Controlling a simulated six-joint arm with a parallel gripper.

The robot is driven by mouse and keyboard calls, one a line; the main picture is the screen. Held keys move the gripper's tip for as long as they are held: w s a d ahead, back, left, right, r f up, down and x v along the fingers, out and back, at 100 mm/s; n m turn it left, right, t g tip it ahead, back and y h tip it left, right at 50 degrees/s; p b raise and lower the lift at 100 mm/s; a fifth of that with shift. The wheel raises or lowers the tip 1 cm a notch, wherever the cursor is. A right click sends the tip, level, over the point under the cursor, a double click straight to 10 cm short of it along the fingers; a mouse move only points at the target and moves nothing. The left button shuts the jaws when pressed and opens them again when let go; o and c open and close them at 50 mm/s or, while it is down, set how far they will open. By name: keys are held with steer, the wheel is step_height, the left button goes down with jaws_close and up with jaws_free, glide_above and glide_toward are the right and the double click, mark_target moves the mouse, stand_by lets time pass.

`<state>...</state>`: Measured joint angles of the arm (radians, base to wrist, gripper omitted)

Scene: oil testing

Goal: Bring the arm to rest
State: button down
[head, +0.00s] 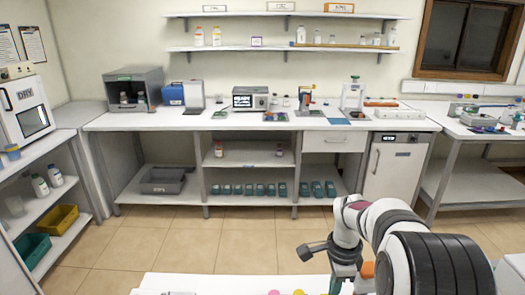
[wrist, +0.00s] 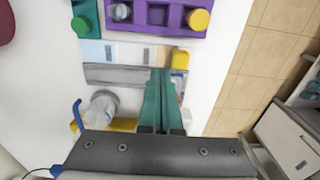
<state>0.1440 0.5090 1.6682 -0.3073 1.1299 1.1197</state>
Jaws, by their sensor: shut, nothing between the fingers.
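My arm reaches from the lower right of the head view over a white table (head: 200,284) at the bottom edge. My gripper (wrist: 160,72) shows in the wrist view as two long teal fingers lying together. It is shut with nothing between the fingers. It points down over the white table, close to a grey and white item (wrist: 112,72) under the fingers. In the head view the fingertips are cut off or hidden at the bottom edge.
In the wrist view, a purple rack (wrist: 122,27) with a yellow-capped item (wrist: 198,19) lies past the fingertips, next to a teal rack (wrist: 88,15). A clear container (wrist: 100,108) stands left of the fingers. The back bench (head: 240,123) is beyond open tiled floor.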

steer(key=s+a+r+n, duration=0.3)
steer(key=s+r, duration=0.1)
steer(key=s, duration=0.3)
steer(key=s+a+r+n, duration=0.3)
steer(key=s+r, duration=0.1)
steer(key=s, duration=0.3)
steer(key=s+a+n+y, duration=0.1)
steer(key=s+n, duration=0.2)
steer(key=s, duration=0.4)
steer(key=s+a+n, duration=0.2)
steer(key=s+n, duration=0.1)
steer(key=s, duration=0.4)
steer(key=shift+s+a+f+y, duration=0.25)
steer(key=shift+s+f+y, duration=0.1)
steer(key=shift+f+y, duration=0.1)
